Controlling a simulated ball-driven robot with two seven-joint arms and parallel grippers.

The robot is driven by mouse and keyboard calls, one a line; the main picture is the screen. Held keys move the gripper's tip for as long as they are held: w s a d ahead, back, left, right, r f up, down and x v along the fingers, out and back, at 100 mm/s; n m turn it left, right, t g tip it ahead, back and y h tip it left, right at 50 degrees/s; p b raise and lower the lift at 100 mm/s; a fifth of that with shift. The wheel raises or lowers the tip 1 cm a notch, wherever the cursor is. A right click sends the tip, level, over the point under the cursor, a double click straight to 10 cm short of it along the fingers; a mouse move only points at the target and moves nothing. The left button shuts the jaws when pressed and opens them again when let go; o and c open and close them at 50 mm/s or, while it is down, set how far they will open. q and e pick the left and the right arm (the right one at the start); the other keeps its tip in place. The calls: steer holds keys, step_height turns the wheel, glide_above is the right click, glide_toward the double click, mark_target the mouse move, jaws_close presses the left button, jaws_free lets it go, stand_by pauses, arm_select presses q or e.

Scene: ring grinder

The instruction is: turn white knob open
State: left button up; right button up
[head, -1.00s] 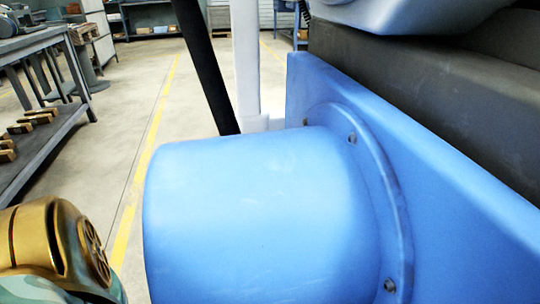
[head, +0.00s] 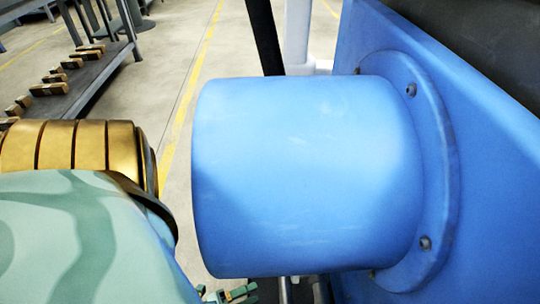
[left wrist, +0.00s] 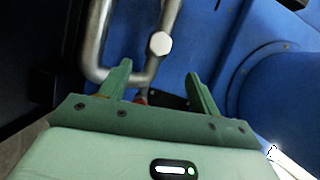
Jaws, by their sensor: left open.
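The white knob (left wrist: 160,43) shows in the left wrist view as a small pale, many-sided cap on a grey metal pipe (left wrist: 97,45). My left gripper (left wrist: 158,72) is open, with its two green fingers pointing toward the pipe and knob. The knob appears beyond the fingertips, between their lines, and nothing is held. In the head view only a small green part of my left gripper (head: 230,294) shows at the bottom edge, below the blue cylinder. The knob is hidden there. My right gripper is not in view.
A large blue cylinder (head: 305,175) with a bolted flange juts from a blue machine wall (head: 490,130), close beside my left arm. A grey shelf (head: 85,80) with several small blocks stands at the far left. Open floor lies between.

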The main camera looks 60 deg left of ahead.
arm_select(q)
steer(key=shift+s, duration=1.35)
steer(key=shift+r, duration=0.1)
